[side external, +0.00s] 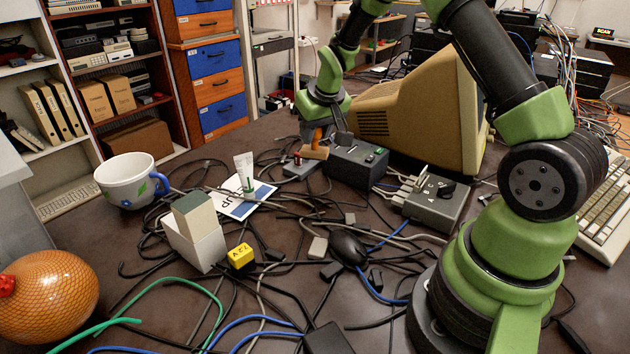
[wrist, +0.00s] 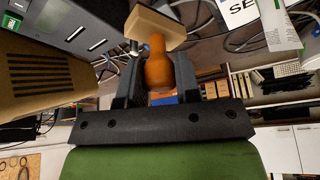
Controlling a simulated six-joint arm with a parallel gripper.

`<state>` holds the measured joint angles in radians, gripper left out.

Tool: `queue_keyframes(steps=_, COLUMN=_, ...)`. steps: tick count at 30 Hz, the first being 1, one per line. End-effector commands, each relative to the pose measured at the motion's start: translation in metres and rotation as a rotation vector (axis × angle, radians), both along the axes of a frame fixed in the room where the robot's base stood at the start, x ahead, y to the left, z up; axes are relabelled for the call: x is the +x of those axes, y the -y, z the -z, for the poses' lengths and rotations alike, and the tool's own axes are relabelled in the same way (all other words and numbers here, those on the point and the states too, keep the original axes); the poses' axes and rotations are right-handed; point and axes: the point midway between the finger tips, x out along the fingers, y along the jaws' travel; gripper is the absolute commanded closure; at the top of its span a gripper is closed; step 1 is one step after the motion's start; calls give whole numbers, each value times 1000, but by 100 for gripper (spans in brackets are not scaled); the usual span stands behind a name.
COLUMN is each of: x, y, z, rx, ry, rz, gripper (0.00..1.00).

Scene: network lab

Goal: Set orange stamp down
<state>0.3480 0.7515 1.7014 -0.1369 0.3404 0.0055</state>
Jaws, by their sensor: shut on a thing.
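The orange stamp has an orange handle and a tan block base. In the side external view the stamp (side external: 315,152) is at the far middle of the table, next to a dark grey box. In the wrist view the orange handle (wrist: 158,68) sits between my two fingers, with the tan base (wrist: 160,27) beyond the fingertips. My gripper (side external: 322,130) is shut on the handle and points down; it also shows in the wrist view (wrist: 158,80). I cannot tell whether the base touches the surface beneath it.
A dark grey box (side external: 357,164) and a beige monitor (side external: 418,112) stand close right of the stamp. A white tube (side external: 244,170) on a printed card (side external: 240,207) is to the left. Many loose cables, a mug (side external: 131,181) and a yellow cube (side external: 241,256) crowd the table.

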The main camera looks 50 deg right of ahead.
Motion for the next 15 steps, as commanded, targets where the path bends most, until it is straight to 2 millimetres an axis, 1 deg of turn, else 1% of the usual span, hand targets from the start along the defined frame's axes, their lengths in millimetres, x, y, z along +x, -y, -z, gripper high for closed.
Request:
queue_keyframes(steps=1, x=-1, y=-1, z=12, rx=2, ry=-7, rz=-1, gripper=94)
queue_keyframes(steps=3, x=-1, y=-1, z=26, rx=2, ry=-7, rz=-1, gripper=94)
queue_keyframes(steps=6, x=-1, y=-1, z=39, rx=1, ry=-4, rz=-1, gripper=94)
queue_keyframes(steps=10, x=0, y=0, z=52, rx=1, ry=-4, rz=-1, gripper=94)
queue_keyframes(steps=15, x=-1, y=0, z=78, rx=0, ry=-5, rz=-2, gripper=94)
